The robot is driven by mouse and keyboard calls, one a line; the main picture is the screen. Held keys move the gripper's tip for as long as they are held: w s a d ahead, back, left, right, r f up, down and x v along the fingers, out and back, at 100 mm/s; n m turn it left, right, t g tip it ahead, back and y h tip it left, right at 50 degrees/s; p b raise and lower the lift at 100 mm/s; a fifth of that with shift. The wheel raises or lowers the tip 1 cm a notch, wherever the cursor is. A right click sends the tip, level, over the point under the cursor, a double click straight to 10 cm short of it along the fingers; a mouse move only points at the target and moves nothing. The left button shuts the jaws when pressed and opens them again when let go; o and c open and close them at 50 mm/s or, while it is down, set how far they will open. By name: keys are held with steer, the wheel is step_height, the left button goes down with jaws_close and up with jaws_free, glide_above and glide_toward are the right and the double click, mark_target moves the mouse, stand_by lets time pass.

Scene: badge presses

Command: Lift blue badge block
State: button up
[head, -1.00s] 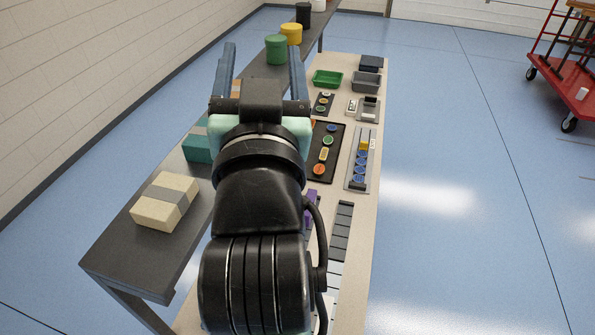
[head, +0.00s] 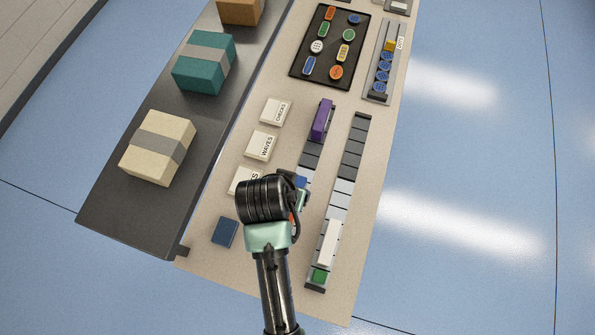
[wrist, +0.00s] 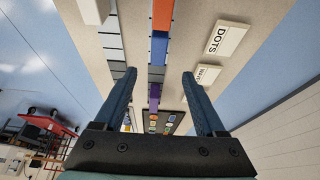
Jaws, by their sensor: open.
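In the wrist view a blue block (wrist: 158,48) sits on a grey slotted rail, beside an orange block (wrist: 162,14). A little of the blue block (head: 300,182) shows past my arm in the head view; the rest is hidden. My gripper (wrist: 158,75) is open and empty. Its two blue fingers are spread, one to each side of the rail in the picture, and do not appear to touch the block.
A purple block (head: 322,119) sits farther along the same rail. A parallel rail to the right holds a white block (head: 328,243) and a green block (head: 319,276). White label tiles (head: 261,146) and a dark blue square (head: 225,231) lie left. A black badge tray (head: 296,72) is beyond.

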steer(key=shift+p+x, duration=0.8)
steer(key=shift+x, duration=5.2)
steer(key=shift+d, duration=0.15)
jaws_close()
